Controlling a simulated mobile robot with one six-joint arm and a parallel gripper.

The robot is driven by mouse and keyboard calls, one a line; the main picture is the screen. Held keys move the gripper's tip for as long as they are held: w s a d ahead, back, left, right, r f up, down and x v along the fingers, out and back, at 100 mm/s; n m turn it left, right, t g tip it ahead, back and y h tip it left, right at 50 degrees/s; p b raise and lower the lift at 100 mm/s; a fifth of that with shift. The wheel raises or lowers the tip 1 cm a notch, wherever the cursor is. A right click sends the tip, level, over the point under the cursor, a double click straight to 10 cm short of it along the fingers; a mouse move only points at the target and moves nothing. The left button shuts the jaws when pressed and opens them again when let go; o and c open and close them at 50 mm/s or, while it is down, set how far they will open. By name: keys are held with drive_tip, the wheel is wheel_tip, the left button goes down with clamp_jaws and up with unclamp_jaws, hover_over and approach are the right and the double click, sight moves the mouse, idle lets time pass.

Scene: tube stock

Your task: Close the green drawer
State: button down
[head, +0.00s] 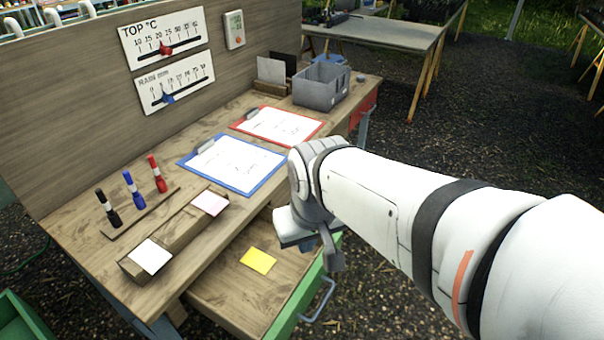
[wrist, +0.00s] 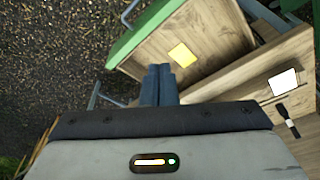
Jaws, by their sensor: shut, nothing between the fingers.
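The green drawer (head: 290,308) stands pulled out from under the wooden desk in the head view, with a grey bar handle (head: 319,300) on its green front. A yellow note (head: 258,260) lies on its wooden bottom. The drawer also shows in the wrist view (wrist: 150,35), with the note (wrist: 182,55) inside. My gripper (head: 333,262) is over the drawer's right end, near the green front.
On the desk (head: 85,240) lie a blue clipboard (head: 232,165) and a red clipboard (head: 277,126). Markers stand at the left, beside a wooden block with notes. A grey bin (head: 320,88) stands at the back. A red drawer front (head: 363,110) shows beyond. Gravel ground is open at right.

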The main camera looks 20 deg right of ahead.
drive_tip(key=shift+s+a, duration=0.1)
drive_tip(key=w+d+f+m+g+y+b, duration=0.1)
drive_tip(key=w+d+f+m+y+b, duration=0.1)
drive_tip(key=d+f+m+y+b, duration=0.4)
drive_tip(key=w+d+f+m+g+y+b, duration=0.1)
drive_tip(key=d+f+m+g+y+b, duration=0.15)
drive_tip(key=f+m, duration=0.6)
drive_tip(key=s+d+f+m+t+y+b, duration=0.1)
drive_tip(key=d+f+m+t+b, duration=0.2)
drive_tip(key=d+f+m+t, duration=0.5)
drive_tip(key=d+f+m+t+y+b, duration=0.25)
drive_tip(key=d+f+m+t, duration=0.35)
drive_tip(key=d, duration=0.5)
drive_tip(key=r+x, duration=0.1)
drive_tip(key=x, duration=1.3)
drive_tip(key=shift+w+d+t+h+b, duration=0.3)
drive_tip(key=shift+d+t+b, duration=0.1)
drive_tip(key=shift+t, duration=0.05)
drive_tip(key=shift+r, duration=0.15)
